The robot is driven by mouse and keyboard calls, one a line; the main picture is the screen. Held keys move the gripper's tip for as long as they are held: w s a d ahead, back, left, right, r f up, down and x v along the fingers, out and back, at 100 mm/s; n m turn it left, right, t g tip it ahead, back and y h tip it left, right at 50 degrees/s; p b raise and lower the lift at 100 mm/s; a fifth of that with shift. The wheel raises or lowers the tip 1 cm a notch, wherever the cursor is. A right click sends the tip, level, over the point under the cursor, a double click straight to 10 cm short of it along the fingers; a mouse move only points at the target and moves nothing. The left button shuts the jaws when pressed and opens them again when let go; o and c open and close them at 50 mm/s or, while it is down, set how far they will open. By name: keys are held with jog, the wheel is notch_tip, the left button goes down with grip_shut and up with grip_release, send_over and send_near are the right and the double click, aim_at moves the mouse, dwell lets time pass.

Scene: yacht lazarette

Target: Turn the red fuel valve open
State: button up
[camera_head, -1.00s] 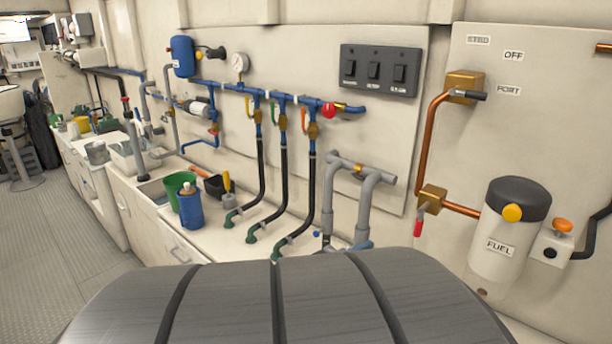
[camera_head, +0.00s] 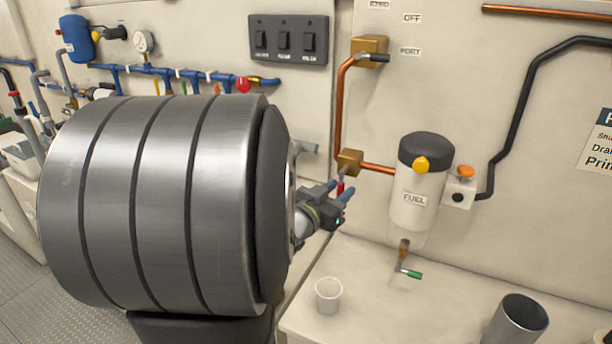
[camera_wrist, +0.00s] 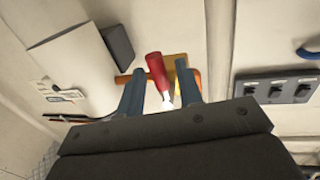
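The fuel valve is a brass block (camera_head: 349,162) on a copper pipe, with a red handle (camera_head: 341,187) hanging below it. In the wrist view the red handle (camera_wrist: 157,72) appears upright in front of the brass body (camera_wrist: 176,66), with a pale metal stem at its lower end. My gripper (camera_head: 337,190) is at the handle. In the wrist view its two blue-grey fingers (camera_wrist: 160,82) are open, one on each side of the handle, with a visible gap to each. I cannot tell how deep the handle sits between them.
The white FUEL filter (camera_head: 418,190) with black cap and yellow knob is just right of the valve. A drain with green handle (camera_head: 411,273) hangs below. A white cup (camera_head: 328,295) and a metal cup (camera_head: 516,320) stand on the counter. A switch panel (camera_head: 288,40) is upper left.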

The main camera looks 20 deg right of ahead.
jog(key=shift+w+d, duration=0.4)
jog(key=shift+d, duration=0.15)
grip_shut()
jog(key=shift+s+d+r+n+t, duration=0.1)
jog(key=shift+s+d+n+t, duration=0.15)
jog(key=shift+n, duration=0.9)
jog(key=shift+s+d+r+n+t, duration=0.15)
jog(key=shift+s+d+n, duration=0.2)
jog(key=shift+n, duration=0.8)
jog(key=shift+f, duration=0.1)
grip_release()
jog(key=shift+a, duration=0.1)
